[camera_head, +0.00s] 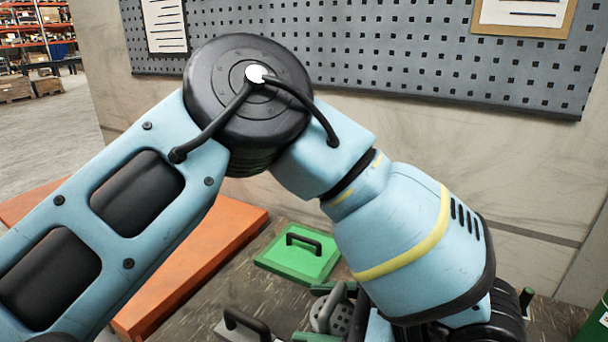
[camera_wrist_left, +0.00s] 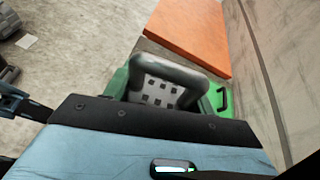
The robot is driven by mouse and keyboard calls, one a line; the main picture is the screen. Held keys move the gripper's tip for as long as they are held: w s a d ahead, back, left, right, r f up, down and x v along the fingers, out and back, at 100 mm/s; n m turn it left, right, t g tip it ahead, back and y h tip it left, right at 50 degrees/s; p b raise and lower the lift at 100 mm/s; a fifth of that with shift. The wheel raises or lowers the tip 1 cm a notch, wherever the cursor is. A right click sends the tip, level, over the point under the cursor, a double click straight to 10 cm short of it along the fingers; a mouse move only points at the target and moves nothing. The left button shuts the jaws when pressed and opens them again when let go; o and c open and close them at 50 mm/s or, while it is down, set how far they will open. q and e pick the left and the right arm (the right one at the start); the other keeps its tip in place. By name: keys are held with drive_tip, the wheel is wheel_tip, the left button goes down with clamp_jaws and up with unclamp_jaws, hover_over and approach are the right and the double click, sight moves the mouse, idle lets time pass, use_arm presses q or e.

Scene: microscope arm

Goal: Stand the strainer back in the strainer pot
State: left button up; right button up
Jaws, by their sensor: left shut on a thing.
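The strainer (camera_head: 337,316) is a grey perforated piece with a rounded frame, low in the head view. It also shows in the left wrist view (camera_wrist_left: 160,91), just beyond my gripper's edge. My left gripper (camera_head: 360,314) is shut on the strainer; its fingertips are mostly hidden by my arm and wrist. The green strainer pot (camera_wrist_left: 117,84) shows around and below the strainer in the left wrist view. Whether the strainer sits inside the pot or above it cannot be told. My right gripper is not in view.
An orange slab (camera_head: 190,255) lies to the left. A wall with a perforated grey board (camera_head: 400,45) stands behind. A green object (camera_head: 596,325) is at the lower right edge.

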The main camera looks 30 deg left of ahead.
use_arm(q)
drive_tip(key=w+a+f+m+t+h, duration=0.3)
drive_tip(key=w+a+f+m+t, duration=0.3)
drive_tip(key=a+f+m+t, duration=0.2)
drive_tip(key=shift+w+a+f+t, duration=0.25)
drive_tip(key=shift+a+f+t, duration=0.05)
drive_tip(key=shift+f, duration=0.8)
